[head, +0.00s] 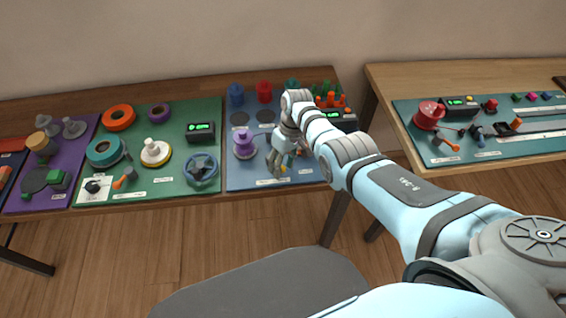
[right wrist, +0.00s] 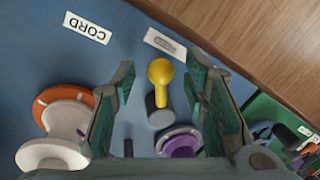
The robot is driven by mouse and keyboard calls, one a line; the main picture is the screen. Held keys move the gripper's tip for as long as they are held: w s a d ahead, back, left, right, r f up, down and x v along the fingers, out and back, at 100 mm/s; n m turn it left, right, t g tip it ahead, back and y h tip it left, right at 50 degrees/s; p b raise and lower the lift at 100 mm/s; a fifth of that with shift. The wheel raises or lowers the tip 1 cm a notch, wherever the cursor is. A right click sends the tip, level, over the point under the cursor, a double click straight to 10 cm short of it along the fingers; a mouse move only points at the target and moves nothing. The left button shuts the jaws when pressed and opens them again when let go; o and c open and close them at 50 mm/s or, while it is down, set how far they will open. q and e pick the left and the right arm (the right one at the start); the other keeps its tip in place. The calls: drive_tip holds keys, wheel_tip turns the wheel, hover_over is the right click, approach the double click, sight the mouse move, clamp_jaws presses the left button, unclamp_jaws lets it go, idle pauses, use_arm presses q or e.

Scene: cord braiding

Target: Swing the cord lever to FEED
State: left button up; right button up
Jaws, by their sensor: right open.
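The cord lever (right wrist: 160,73) has a yellow round knob on a short stem rising from a grey pivot (right wrist: 160,114). It stands on the blue board (right wrist: 40,45), and its yellow also shows small in the head view (head: 283,169). My right gripper (right wrist: 160,84) is open, with one green-padded finger on each side of the lever. I see no finger touching it; the height between them is hard to judge. It also shows over the front of the blue board in the head view (head: 281,168). A label reads CORD (right wrist: 87,27). My left gripper is not in view.
A purple spool (head: 244,148) stands left of my right gripper. Orange and white spools (right wrist: 55,150) lie near one finger in the wrist view. A green board (head: 135,190) with a handwheel (head: 202,168) adjoins on the left. The table's front edge is close.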

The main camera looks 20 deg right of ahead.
wheel_tip(320, 180, up, 12)
drive_tip(key=d, duration=0.2)
drive_tip(key=shift+w, duration=0.35)
drive_tip(key=shift+d+f, duration=0.1)
drive_tip(key=shift+f, duration=0.05)
